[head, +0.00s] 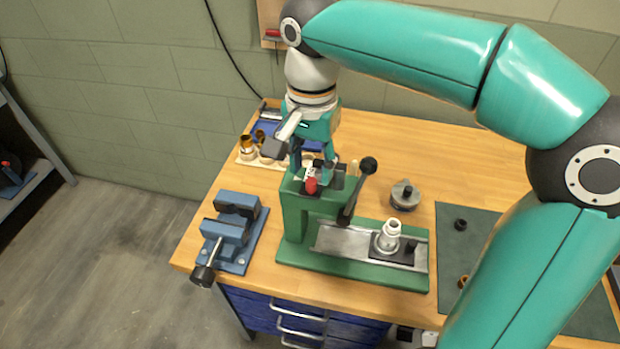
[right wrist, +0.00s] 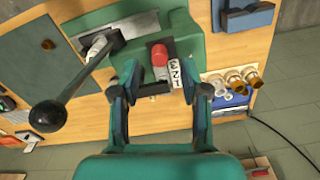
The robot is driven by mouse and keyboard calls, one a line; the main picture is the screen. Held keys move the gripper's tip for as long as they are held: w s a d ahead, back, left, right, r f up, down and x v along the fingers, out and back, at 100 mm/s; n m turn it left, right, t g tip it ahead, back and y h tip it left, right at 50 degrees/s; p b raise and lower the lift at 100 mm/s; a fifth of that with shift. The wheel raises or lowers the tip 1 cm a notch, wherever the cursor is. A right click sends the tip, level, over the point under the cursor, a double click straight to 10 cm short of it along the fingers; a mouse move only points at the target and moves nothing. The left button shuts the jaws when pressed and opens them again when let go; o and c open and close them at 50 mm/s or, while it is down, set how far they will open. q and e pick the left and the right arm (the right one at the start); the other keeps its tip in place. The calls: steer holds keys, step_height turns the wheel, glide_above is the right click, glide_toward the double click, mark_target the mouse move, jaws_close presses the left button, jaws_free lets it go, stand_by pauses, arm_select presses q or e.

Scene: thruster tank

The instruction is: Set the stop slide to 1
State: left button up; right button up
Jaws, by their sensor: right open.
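The stop slide is a red knob (head: 311,186) on top of the green press (head: 295,215). In the right wrist view the red knob (right wrist: 160,55) stands beside a white scale (right wrist: 174,72) with small black digits. The digits appear to be 1, 2 and 3. The knob is near the far end of the scale, and its exact mark is hard to read. My right gripper (head: 314,168) is above the press top. In the right wrist view its open fingers (right wrist: 161,82) lie either side of the scale, with nothing between them gripped. My left gripper is not in view.
A black ball-ended lever (head: 358,190) rises close to the right of the knob. A blue vise (head: 232,230) stands left of the press. Brass parts in a holder (head: 247,155) are behind it. A round grey part (head: 405,195) and a dark mat (head: 480,225) lie to the right.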

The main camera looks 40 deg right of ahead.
mark_target(311, 180)
step_height(311, 180, down, 2)
steer(key=shift+w+f, duration=0.1)
steer(key=shift+f, duration=0.55)
jaws_close()
